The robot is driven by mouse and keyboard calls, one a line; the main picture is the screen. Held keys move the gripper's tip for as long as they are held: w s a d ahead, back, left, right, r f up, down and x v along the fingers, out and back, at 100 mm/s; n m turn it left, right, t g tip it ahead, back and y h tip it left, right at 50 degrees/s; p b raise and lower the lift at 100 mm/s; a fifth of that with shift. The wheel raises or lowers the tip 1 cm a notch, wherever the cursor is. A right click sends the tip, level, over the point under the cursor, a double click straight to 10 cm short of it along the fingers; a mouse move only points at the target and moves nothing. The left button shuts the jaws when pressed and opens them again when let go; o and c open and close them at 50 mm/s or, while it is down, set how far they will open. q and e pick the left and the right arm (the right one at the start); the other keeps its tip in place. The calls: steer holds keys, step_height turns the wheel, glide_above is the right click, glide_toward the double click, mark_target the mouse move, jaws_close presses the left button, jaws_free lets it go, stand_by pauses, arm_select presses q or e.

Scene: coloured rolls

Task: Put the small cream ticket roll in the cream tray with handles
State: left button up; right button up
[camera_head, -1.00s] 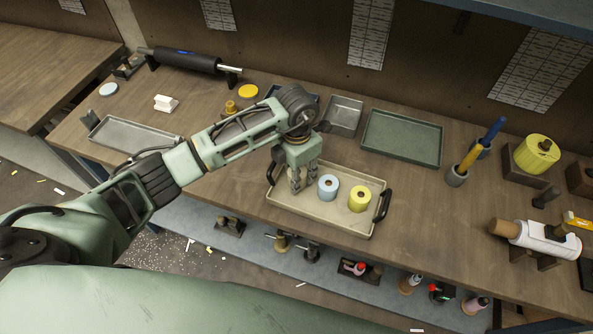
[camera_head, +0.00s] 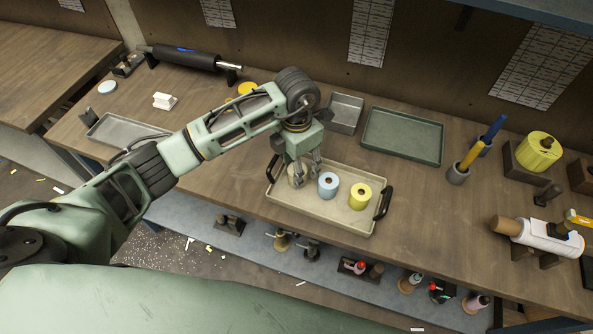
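The cream tray with handles (camera_head: 335,222) sits at the front of the bench, with dark handles at its left and right ends. My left gripper (camera_head: 304,178) is over the tray's left part, its fingers spread apart. The small cream ticket roll (camera_head: 296,177) is inside the tray's left end, between and partly behind the fingers. A light blue roll (camera_head: 328,186) and a yellow roll (camera_head: 360,196) stand in the tray to its right. The blue roll is close to the right finger. My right gripper is not in view.
A dark green tray (camera_head: 402,136) and a small grey metal tray (camera_head: 345,113) lie behind. A flat grey tray (camera_head: 128,132) is at the left. Bare bench lies right of the cream tray.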

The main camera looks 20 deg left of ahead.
arm_select(q)
step_height(320, 180, up, 8)
steer(key=shift+w+b, duration=0.1)
steer(key=shift+b, duration=1.05)
steer(key=shift+r, duration=0.6)
